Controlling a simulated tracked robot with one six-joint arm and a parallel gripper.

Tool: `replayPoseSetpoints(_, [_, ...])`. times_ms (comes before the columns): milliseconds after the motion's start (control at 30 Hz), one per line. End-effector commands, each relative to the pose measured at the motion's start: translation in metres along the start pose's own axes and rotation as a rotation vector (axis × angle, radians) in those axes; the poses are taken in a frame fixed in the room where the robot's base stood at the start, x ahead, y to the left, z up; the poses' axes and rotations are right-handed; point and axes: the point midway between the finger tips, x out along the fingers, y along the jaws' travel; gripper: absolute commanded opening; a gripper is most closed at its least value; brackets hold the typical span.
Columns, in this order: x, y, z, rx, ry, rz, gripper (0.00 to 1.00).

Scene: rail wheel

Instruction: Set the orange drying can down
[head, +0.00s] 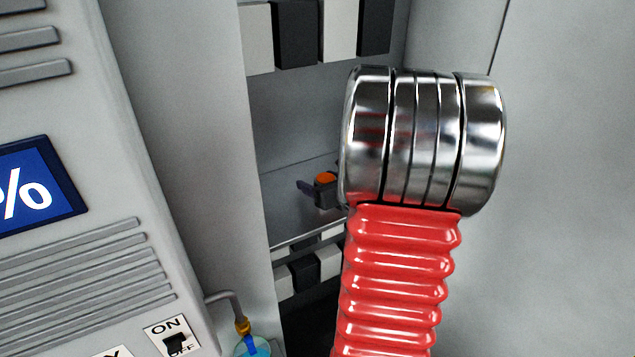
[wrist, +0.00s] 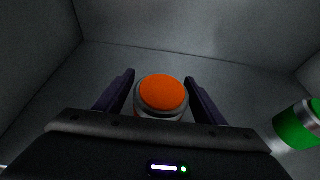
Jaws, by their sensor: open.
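The orange drying can (wrist: 161,94) has an orange top with a grey rim. In the wrist view it stands upright, apparently on the grey floor of the recess. My gripper (wrist: 160,78) is open, with one dark purple finger on each side of the can and a gap visible on both sides. The can's lower part is hidden behind my gripper body. In the head view, the orange top (head: 325,177) shows small inside the recess, beside a dark finger of my gripper (head: 307,188). My red and chrome arm covers part of that area.
A green can with a silver part (wrist: 297,126) stands close on the right in the wrist view. Grey walls enclose the recess (wrist: 190,58). In the head view, black and white striped edges (head: 297,35) border the opening, with a grey control panel (head: 90,270) at left.

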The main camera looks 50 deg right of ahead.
Motion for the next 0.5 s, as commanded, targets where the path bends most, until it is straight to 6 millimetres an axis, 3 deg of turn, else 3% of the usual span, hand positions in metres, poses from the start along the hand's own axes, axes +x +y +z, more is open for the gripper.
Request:
replayPoseSetpoints(267, [-0.002,0.0,0.002,-0.001,-0.001,-0.001,0.64])
replayPoseSetpoints(500, [-0.023,-0.001,0.002,0.0,-0.001,-0.002,0.64])
